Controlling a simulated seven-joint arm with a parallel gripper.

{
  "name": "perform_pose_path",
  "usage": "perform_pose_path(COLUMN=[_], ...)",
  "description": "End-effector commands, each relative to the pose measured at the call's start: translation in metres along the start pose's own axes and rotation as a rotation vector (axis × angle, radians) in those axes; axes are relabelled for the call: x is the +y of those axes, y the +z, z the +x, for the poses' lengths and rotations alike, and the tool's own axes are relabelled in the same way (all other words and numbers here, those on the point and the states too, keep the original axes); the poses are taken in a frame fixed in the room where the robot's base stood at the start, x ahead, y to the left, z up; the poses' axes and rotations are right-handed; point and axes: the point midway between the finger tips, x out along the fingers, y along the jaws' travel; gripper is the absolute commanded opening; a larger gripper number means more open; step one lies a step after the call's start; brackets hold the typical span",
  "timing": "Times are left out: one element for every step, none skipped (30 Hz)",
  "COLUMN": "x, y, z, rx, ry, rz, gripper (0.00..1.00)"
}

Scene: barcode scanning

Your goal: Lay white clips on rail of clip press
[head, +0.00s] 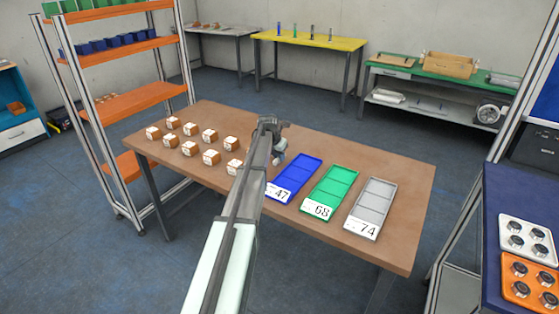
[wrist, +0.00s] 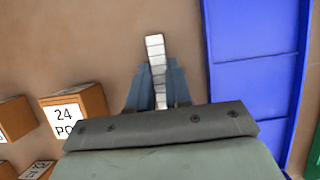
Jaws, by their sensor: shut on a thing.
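My gripper (wrist: 158,67) is shut on a white, segmented strip (wrist: 155,45), which sticks out past the blue fingertips in the wrist view. Whether this strip is the white clips, I cannot tell. In the head view my gripper (head: 279,157) is over the brown table, just left of the blue tray, and my arm partly hides it. The strip seems to hang above the tabletop, but its height is unclear. No clip press with a rail can be made out in either view.
Several small labelled boxes (head: 190,149) stand on the table's left. On its right lie a blue tray (head: 296,177), a green tray (head: 330,188) and a grey tray (head: 371,205), marked 47, 68 and 74. The front right table corner (head: 405,250) is bare.

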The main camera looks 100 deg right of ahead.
Motion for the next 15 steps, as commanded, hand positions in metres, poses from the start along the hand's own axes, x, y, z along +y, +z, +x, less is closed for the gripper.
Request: perform_pose_path(x=[0.0000,0.0000,0.0000,0.0000,0.0000,0.0000,0.0000,0.0000,0.0000,0.0000,0.0000,0.0000,0.0000,0.0001,0.0001], y=[0.0000,0.0000,0.0000,0.0000,0.0000,0.0000,0.0001,0.0001,0.0001,0.0001,0.0001,0.0001,0.0003,0.0006,0.0013], z=[-0.0001,-0.0001,-0.0001,-0.0001,-0.0001,-0.0001,-0.0001,-0.0001,-0.0001,-0.0001,-0.0001,-0.0003,-0.0006,-0.0013,-0.0028], rx=[0.000,0.000,0.000,0.000,0.000,0.000,0.000,0.000,0.000,0.000,0.000,0.000,0.000,0.000,-0.001], ry=[0.000,0.000,0.000,0.000,0.000,0.000,0.000,0.000,0.000,0.000,0.000,0.000,0.000,0.000,0.000], rz=[0.000,0.000,0.000,0.000,0.000,0.000,0.000,0.000,0.000,0.000,0.000,0.000,0.000,0.000,0.000], gripper=[0.06,0.03,0.00,0.00,0.00,0.00,0.00,0.00,0.00,0.00,0.00,0.00,0.00,0.00,0.00])
